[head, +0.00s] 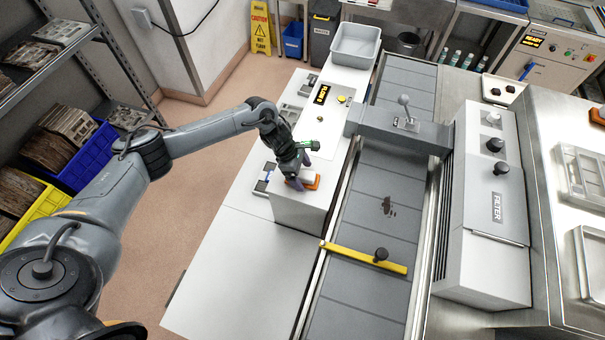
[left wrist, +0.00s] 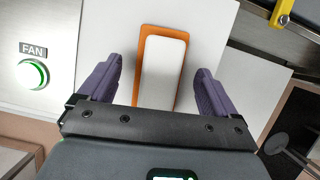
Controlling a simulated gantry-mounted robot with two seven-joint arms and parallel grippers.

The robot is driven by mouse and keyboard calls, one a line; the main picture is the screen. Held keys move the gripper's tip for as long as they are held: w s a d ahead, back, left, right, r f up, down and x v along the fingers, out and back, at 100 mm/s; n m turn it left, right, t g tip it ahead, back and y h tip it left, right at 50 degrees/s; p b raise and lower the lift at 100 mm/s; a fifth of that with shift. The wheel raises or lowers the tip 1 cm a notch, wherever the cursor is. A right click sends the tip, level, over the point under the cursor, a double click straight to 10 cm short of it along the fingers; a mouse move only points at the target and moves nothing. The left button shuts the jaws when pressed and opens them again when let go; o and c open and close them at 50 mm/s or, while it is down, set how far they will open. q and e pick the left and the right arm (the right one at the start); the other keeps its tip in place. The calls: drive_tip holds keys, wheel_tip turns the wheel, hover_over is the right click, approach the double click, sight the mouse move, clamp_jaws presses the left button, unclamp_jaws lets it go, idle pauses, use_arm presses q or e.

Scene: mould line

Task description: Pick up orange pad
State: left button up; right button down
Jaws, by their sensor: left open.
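The orange pad (head: 311,181) lies on top of a white box (head: 297,208) beside the conveyor. In the left wrist view the pad (left wrist: 142,97) is orange with a white block (left wrist: 167,72) on its upper face. My left gripper (head: 299,174) is right at the pad in the head view and hides part of it. In the left wrist view the open purple fingers (left wrist: 154,90) stand on either side of the pad, with a gap on both sides. The pad's lower end is hidden behind the gripper body. My right gripper is not in view.
A yellow bar (head: 363,257) with a black knob crosses the conveyor (head: 362,306). A grey gate with a lever (head: 405,110) spans it farther back. A filter unit (head: 487,215) stands to the right. A green-lit FAN button (left wrist: 32,74) is left of the white top. The near white table (head: 226,283) is clear.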

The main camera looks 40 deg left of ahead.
sight(307, 174)
use_arm(q)
drive_tip(key=shift+d+f, duration=0.1)
drive_tip(key=shift+f, duration=0.25)
drive_tip(key=c, duration=1.2)
drive_tip(key=shift+o, duration=0.2)
drive_tip(key=shift+r, duration=0.15)
drive_tip(key=shift+w+r+b, duration=0.1)
drive_tip(key=shift+r+b, duration=0.35)
drive_tip(key=shift+r, duration=0.1)
wheel_tip(307, 174, up, 2)
drive_tip(key=shift+r+b, duration=0.15)
drive_tip(key=shift+b, duration=0.5)
drive_tip(key=d+r+b, duration=0.3)
drive_tip(key=d+r, duration=0.4)
drive_tip(key=d, duration=0.4)
drive_tip(key=shift+d+r+b, duration=0.2)
drive_tip(key=shift+d+b, duration=0.15)
drive_tip(key=shift+w, duration=0.1)
